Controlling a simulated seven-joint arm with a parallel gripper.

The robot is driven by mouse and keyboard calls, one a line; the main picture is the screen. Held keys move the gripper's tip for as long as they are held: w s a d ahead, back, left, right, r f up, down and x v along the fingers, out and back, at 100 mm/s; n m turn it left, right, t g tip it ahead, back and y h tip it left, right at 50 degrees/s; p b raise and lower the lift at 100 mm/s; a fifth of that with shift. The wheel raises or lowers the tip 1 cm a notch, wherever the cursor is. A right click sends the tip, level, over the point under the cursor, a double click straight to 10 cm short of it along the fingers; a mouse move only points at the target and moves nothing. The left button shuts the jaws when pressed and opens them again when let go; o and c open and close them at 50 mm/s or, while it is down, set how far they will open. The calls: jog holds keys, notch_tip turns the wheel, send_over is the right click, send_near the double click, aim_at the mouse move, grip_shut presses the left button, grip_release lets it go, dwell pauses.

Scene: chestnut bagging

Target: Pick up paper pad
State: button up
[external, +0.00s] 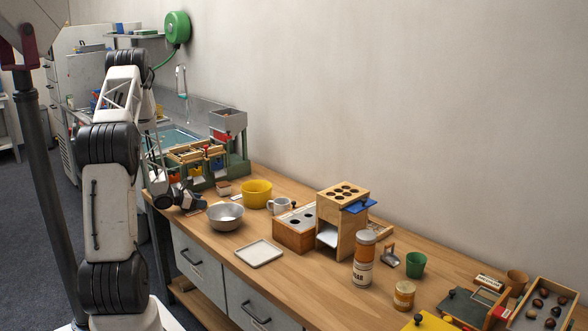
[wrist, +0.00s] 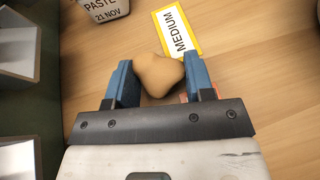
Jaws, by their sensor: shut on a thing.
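My gripper (wrist: 160,82) has its blue fingers on either side of a tan, rounded, lumpy piece (wrist: 158,73) and is shut on it. This piece is the only thing between the fingers and may be the paper pad, but I cannot tell for sure. In the external view my gripper (external: 197,203) is low over the left end of the wooden bench, left of the steel bowl. The held piece cannot be made out there. I cannot tell whether it touches the bench.
A yellow-edged card reading MEDIUM (wrist: 177,32) lies just beyond the fingers. A pot labelled PASTE (wrist: 104,8) stands at the upper left. The steel bowl (external: 225,216), yellow bowl (external: 257,194) and green rack (external: 238,150) are near. Bare bench shows around the white tray (external: 259,253).

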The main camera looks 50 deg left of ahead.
jog(key=shift+r, duration=0.1)
dwell(0.3)
jog(key=shift+r, duration=0.6)
jog(key=shift+s+d+r, duration=0.1)
jog(key=shift+r, duration=0.5)
jog(key=shift+s+d+r, duration=0.1)
jog(key=shift+r, duration=0.45)
jog(key=s+d, duration=0.3)
jog(key=s+d+r, duration=0.1)
jog(key=s+d, duration=0.6)
jog(key=s, duration=0.1)
jog(key=shift+d+r, duration=0.15)
jog(key=shift+d, duration=0.25)
